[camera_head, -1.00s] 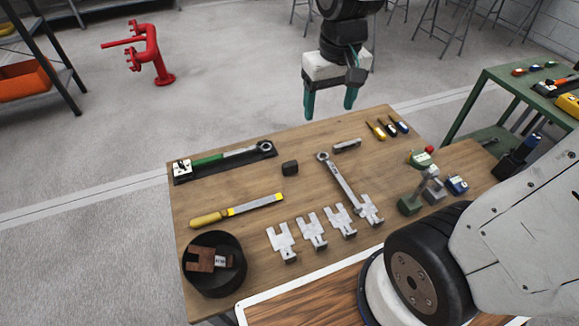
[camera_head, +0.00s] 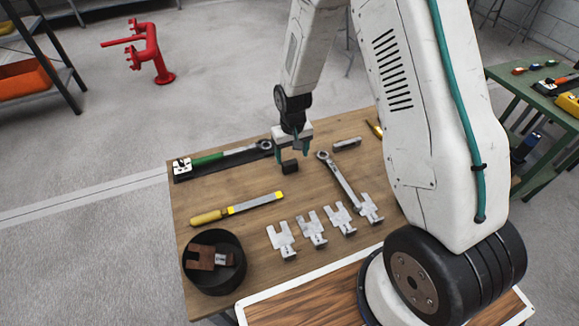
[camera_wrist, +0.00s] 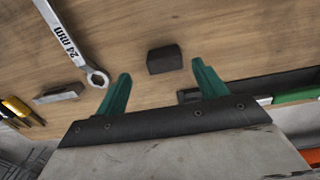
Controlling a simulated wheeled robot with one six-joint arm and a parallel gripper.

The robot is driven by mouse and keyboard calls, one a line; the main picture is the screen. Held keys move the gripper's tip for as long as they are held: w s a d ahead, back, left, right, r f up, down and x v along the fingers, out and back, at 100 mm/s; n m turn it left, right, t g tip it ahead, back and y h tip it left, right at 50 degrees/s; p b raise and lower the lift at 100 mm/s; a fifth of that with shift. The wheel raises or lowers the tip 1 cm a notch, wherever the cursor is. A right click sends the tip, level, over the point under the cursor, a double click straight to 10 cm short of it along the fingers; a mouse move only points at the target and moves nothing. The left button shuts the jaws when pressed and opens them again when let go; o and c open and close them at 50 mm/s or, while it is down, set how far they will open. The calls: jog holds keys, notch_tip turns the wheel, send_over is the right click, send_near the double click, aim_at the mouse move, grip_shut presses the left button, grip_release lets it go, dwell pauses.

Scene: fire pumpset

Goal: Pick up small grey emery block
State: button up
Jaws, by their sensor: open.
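The small dark grey block (camera_head: 290,168), which looks like the emery block, lies on the wooden table (camera_head: 255,176). In the wrist view the block (camera_wrist: 165,59) shows ahead of the gap between my fingertips. My gripper (camera_head: 292,155) is open, with its green fingers pointing down close to the block. In the wrist view my gripper (camera_wrist: 161,72) has nothing between its fingers. I cannot tell the exact height left above the table.
A combination wrench (camera_head: 342,183) lies right of the block, with a lighter grey bar (camera_head: 347,144) beyond it. A green-handled torque wrench (camera_head: 222,156) lies left. A yellow-handled file (camera_head: 238,208), several metal forked plates (camera_head: 312,231) and a black bowl (camera_head: 215,279) are nearer.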

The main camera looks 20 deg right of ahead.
aim_at(290, 162)
jog(key=f, duration=0.5)
jog(key=shift+w+a+f, duration=0.15)
jog(key=shift+a+f, duration=0.15)
jog(key=shift+a, duration=0.05)
jog(key=c, duration=1.1)
